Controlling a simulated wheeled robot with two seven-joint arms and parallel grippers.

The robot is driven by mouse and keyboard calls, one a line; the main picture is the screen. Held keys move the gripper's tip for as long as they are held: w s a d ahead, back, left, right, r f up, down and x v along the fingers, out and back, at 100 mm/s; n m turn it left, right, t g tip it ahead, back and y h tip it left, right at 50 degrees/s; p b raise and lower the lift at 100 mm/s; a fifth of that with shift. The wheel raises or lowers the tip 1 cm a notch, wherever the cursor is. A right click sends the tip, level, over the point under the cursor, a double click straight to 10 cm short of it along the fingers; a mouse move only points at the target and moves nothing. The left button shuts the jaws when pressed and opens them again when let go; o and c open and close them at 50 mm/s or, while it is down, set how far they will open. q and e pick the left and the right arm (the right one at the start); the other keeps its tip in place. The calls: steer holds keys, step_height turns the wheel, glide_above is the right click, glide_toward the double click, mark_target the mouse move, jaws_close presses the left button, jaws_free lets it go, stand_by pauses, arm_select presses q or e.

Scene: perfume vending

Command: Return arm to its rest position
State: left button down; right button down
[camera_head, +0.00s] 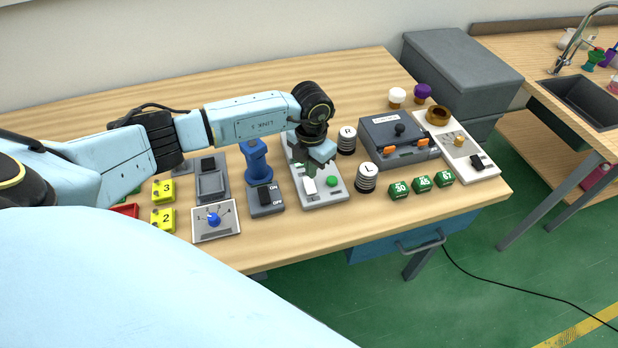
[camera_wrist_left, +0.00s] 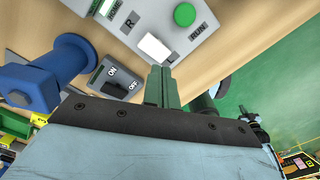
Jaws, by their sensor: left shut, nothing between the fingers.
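My left arm reaches in from the left over the table in the head view. My left gripper (camera_head: 314,170) points down above the grey panel with the green button (camera_head: 333,181) and a white switch (camera_head: 309,186). In the left wrist view the green fingers (camera_wrist_left: 162,86) are shut together with nothing between them. The panel (camera_wrist_left: 205,12) lies just beyond the fingertips, with its white switch (camera_wrist_left: 155,47) and green RUN button (camera_wrist_left: 185,14) near them. I cannot tell whether the fingertips touch the panel. My right gripper is not in view.
A blue spool-shaped post (camera_head: 257,163) and an ON/OFF switch box (camera_head: 266,199) stand left of the panel. Green numbered blocks (camera_head: 422,183) lie near the front edge. Grey boxes (camera_head: 460,65) stand at the back right.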

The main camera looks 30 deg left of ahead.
arm_select(q)
steer(key=shift+r+p, duration=0.45)
steer(key=shift+r, duration=0.4)
